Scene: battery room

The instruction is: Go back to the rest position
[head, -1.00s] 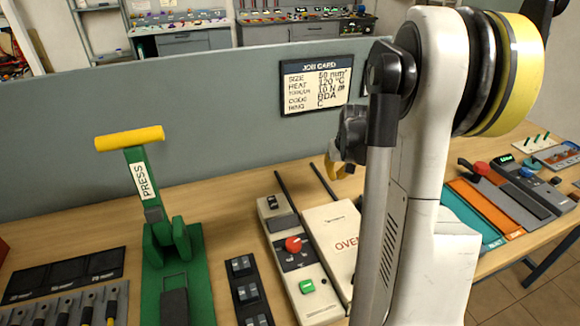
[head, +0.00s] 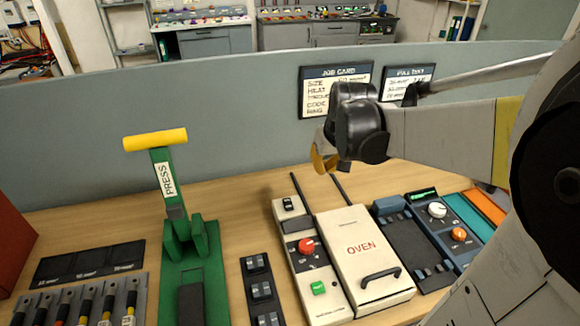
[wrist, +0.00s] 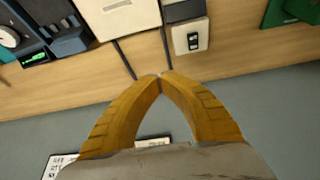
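My gripper (head: 322,160) is raised above the bench behind the oven, in front of the grey panel. In the wrist view its two yellow fingers (wrist: 162,76) meet at the tips with nothing between them. The arm comes in from the right edge of the head view. The gripper appears clear of the bench and of the oven (head: 362,262).
A green press (head: 190,255) with a yellow handle stands at the left. A control box with a red knob (head: 306,246) stands beside the oven. A job card (head: 318,98) hangs on the grey panel (head: 230,135) near the gripper. Bench tools fill the front.

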